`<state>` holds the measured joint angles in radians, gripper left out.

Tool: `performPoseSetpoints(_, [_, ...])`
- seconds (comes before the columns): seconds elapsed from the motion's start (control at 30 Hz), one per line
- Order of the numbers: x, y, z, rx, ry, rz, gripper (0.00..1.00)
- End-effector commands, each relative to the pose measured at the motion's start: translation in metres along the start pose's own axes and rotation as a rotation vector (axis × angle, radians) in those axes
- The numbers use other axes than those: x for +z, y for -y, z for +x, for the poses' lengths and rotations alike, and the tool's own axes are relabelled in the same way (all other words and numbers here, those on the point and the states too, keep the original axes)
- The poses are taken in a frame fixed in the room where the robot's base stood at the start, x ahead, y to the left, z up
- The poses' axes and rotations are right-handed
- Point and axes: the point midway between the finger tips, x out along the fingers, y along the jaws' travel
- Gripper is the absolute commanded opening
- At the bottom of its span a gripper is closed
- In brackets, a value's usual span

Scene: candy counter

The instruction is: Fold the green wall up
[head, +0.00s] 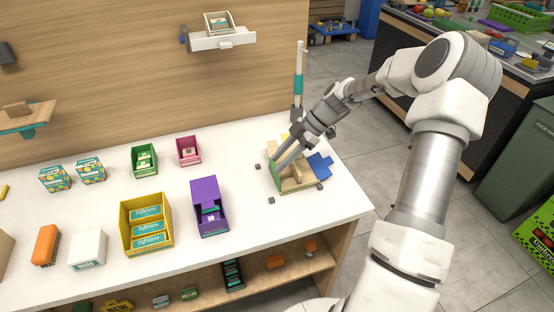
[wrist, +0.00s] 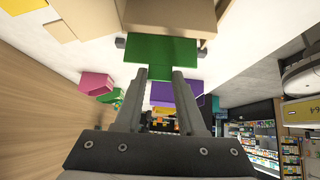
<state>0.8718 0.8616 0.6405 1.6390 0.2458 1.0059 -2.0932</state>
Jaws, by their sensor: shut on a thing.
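A small open carton (head: 297,186) with a beige inside stands near the right end of the white counter. Its green wall (head: 274,172) is at the carton's left side. In the wrist view the green wall (wrist: 160,49) spreads out below the beige carton (wrist: 170,16), with its edge at my fingertips. My gripper (head: 277,163) reaches down to it from the upper right and is shut on the green wall. A blue wall (head: 320,166) leans outward at the carton's right. A bit of yellow (head: 284,137) shows behind, partly hidden by my gripper. The green wall's exact tilt is hard to tell.
Small dark blocks (head: 271,200) stand around the carton. A purple box (head: 209,206), a yellow box (head: 146,224), a pink box (head: 189,151) and a green box (head: 144,160) stand to the left. A post with a teal band (head: 298,84) rises behind. White counter is clear between.

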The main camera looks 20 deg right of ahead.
Motion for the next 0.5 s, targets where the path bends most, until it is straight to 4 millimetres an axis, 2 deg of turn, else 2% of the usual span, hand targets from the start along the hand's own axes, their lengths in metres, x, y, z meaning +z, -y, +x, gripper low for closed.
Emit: performPoseSetpoints(0.5, [0.0029, 0.0001, -0.0013, -0.001, -0.044, -0.001, 0.00])
